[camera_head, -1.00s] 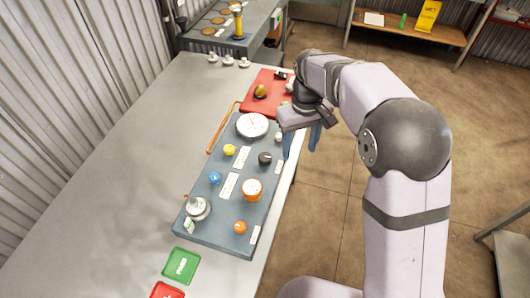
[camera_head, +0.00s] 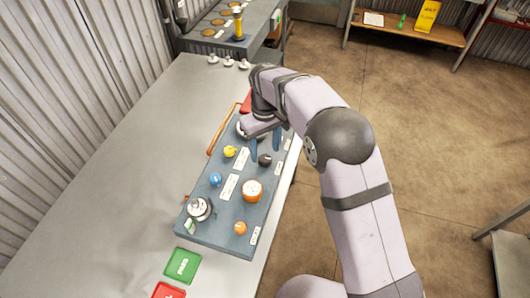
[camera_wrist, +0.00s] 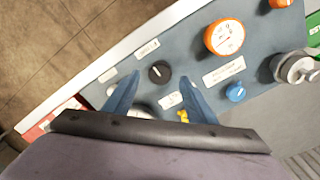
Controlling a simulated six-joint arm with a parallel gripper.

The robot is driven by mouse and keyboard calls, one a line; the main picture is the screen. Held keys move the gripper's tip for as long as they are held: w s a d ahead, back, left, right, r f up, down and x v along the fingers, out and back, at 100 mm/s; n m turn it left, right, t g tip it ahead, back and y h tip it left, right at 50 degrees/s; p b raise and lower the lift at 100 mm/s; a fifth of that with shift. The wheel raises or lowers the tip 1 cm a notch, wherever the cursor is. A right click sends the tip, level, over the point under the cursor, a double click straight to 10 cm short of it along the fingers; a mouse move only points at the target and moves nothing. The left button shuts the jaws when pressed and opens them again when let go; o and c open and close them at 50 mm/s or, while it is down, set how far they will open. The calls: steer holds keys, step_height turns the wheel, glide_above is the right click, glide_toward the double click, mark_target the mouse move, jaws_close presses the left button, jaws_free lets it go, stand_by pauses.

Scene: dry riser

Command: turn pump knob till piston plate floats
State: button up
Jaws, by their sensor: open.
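The blue-grey panel (camera_head: 222,224) lies on the bench and carries several knobs. A black knob (camera_head: 264,159) sits near its right edge; in the wrist view the black knob (camera_wrist: 159,73) shows between my fingertips. My gripper (camera_head: 265,148) is open above the far half of the panel, its two blue fingers apart on either side of that knob; the wrist view shows the gripper (camera_wrist: 160,82) holding nothing. A silver stacked round piece (camera_head: 199,208), perhaps the piston plate, stands at the near left corner; whether it floats I cannot tell. The labels are too small to read.
The panel also bears an orange-rimmed dial (camera_head: 252,190), an orange knob (camera_head: 240,228), a blue knob (camera_head: 215,179) and a yellow knob (camera_head: 229,152). A round white gauge is mostly hidden behind my gripper. A green card (camera_head: 182,264) lies in front. The bench's left side is clear.

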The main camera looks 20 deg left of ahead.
mark_target(265, 158)
steer(key=shift+f+p, duration=0.45)
steer(key=shift+f, duration=1.25)
steer(key=shift+c, duration=0.2)
steer(key=c, duration=1)
steer(key=shift+m, duration=1.3)
steer(key=o, duration=1)
steer(key=shift+o, duration=0.2)
steer(key=shift+r, duration=0.1)
steer(key=shift+r+b, duration=1.4)
steer(key=shift+r, duration=2.2)
